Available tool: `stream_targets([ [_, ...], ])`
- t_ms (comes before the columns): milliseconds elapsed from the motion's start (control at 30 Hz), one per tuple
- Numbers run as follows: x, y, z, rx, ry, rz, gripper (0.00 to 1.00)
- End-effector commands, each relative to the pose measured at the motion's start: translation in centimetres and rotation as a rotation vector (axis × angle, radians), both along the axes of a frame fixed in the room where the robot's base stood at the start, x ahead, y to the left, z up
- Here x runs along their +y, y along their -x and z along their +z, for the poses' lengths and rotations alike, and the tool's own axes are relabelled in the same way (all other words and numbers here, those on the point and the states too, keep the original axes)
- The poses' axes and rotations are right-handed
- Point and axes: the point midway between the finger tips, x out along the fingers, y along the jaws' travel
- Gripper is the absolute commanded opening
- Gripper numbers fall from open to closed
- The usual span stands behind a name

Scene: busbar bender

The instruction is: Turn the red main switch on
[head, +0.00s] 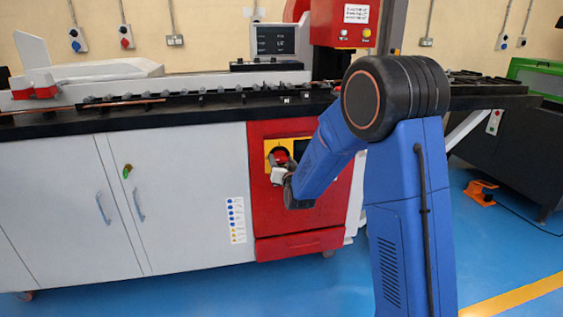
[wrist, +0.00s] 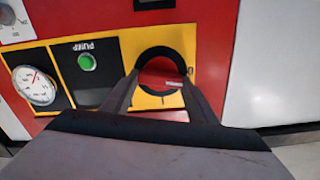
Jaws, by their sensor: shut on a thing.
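The red main switch (wrist: 158,77) shows in the wrist view as a red knob inside a black ring on a yellow plate (wrist: 160,100). My gripper (wrist: 162,84) has one finger on each side of the knob and is shut on it. In the head view the red switch (head: 281,154) is partly hidden behind my gripper (head: 279,165), on the red cabinet front. A small light mark shows on the knob's lower right in the wrist view. The wrist picture is upside down, as the PUMP label shows, and I cannot read the switch position.
A green PUMP button (wrist: 87,62) and a round gauge (wrist: 36,85) are beside the switch in the wrist view. White cabinet doors (head: 60,200) stand left of the red panel (head: 300,225). An orange foot pedal (head: 481,192) lies on the blue floor at right.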

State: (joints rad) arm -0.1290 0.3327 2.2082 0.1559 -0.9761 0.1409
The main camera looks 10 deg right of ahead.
Motion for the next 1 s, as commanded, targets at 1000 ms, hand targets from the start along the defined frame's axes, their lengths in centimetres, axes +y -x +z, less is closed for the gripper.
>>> stream_targets([
  [1000, -0.37, 0.03, -0.36, 0.001, -0.959, -0.002, 0.31],
])
